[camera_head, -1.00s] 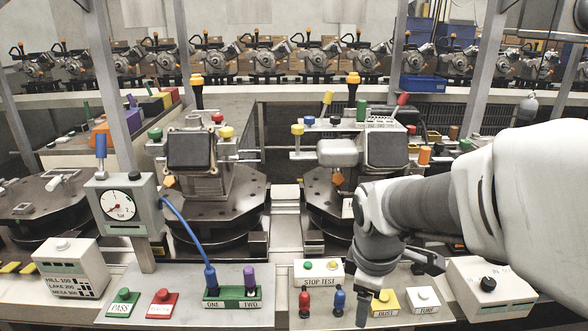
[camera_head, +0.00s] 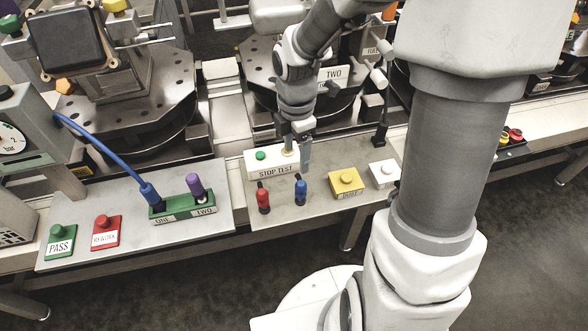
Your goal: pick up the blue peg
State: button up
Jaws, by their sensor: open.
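The blue peg (camera_head: 300,190) stands upright on the grey panel (camera_head: 318,207) in front of the STOP TEST box, beside a red peg (camera_head: 263,198) on its left. My gripper (camera_head: 297,158) points down just behind and above the blue peg, over the right part of the STOP TEST box (camera_head: 264,168). The jaws are open and empty. One finger shows clearly above the blue peg; the other is partly hidden by the gripper body. I cannot tell the exact gap between finger and peg.
To the right are a yellow button box (camera_head: 346,183) and a white one (camera_head: 384,174). On the left, a green block (camera_head: 172,211) holds a blue cabled plug (camera_head: 150,194) and a purple plug (camera_head: 195,187). My arm covers the right side.

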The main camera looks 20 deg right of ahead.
aim_at(296, 183)
notch_tip(296, 183, down, 12)
jog(key=b, duration=0.3)
jog(key=shift+w, duration=0.1)
jog(key=f+b, duration=0.1)
jog(key=f, duration=0.1)
jog(key=d+f, duration=0.1)
jog(key=f, duration=0.1)
jog(key=shift+d+f+b, duration=0.2)
jog(key=shift+f+b, duration=0.1)
jog(key=shift+b, duration=0.1)
jog(key=shift+f, duration=0.55)
grip_shut()
dwell(0.5)
